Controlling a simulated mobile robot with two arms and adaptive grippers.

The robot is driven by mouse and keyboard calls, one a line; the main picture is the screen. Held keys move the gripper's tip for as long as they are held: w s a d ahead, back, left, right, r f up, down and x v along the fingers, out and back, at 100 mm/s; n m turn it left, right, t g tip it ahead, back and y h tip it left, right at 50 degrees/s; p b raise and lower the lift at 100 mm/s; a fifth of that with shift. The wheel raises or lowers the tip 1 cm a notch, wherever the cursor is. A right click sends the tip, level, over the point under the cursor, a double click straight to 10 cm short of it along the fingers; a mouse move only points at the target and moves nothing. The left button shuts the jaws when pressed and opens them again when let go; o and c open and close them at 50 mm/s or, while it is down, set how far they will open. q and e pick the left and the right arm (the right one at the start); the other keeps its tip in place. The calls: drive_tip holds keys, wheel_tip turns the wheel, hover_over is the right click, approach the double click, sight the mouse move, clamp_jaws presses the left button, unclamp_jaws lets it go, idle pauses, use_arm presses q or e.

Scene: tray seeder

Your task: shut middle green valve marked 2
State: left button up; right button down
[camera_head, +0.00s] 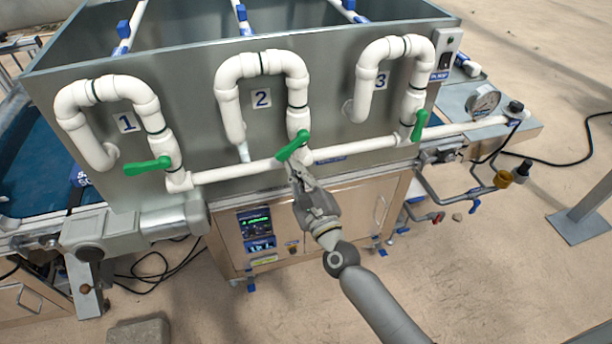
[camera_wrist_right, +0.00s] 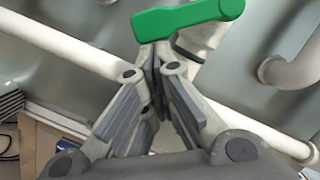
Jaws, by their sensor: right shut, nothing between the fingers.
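The middle green valve handle (camera_head: 292,146) sits on the white pipe loop beside the label 2 (camera_head: 261,98). The handle is tilted, its left end lower than its right end. My right gripper (camera_head: 295,168) is just below the handle, with its fingertips close to the handle's lower left part. In the right wrist view the green handle (camera_wrist_right: 188,18) crosses above the shut fingertips (camera_wrist_right: 153,52). Nothing is between the fingers. I cannot tell whether the tips touch the handle. My left gripper is not in view.
A green handle (camera_head: 148,166) by label 1 lies nearly level. Another green handle (camera_head: 419,125) by label 3 stands steep. A horizontal white pipe (camera_head: 235,173) runs along the grey tank front (camera_head: 200,110). A pressure gauge (camera_head: 482,100) is at the right.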

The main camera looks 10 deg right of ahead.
sight(276, 159)
drive_tip(key=a+r+m, duration=0.1)
drive_tip(key=m, duration=0.1)
drive_tip(key=a+r+m+h+b, duration=0.1)
drive_tip(key=m, duration=0.2)
drive_tip(key=a+r+m+t+h+b, duration=0.1)
drive_tip(key=a+m, duration=0.1)
drive_tip(key=shift+m, duration=0.3)
drive_tip(key=shift+a+r, duration=0.1)
idle(0.5)
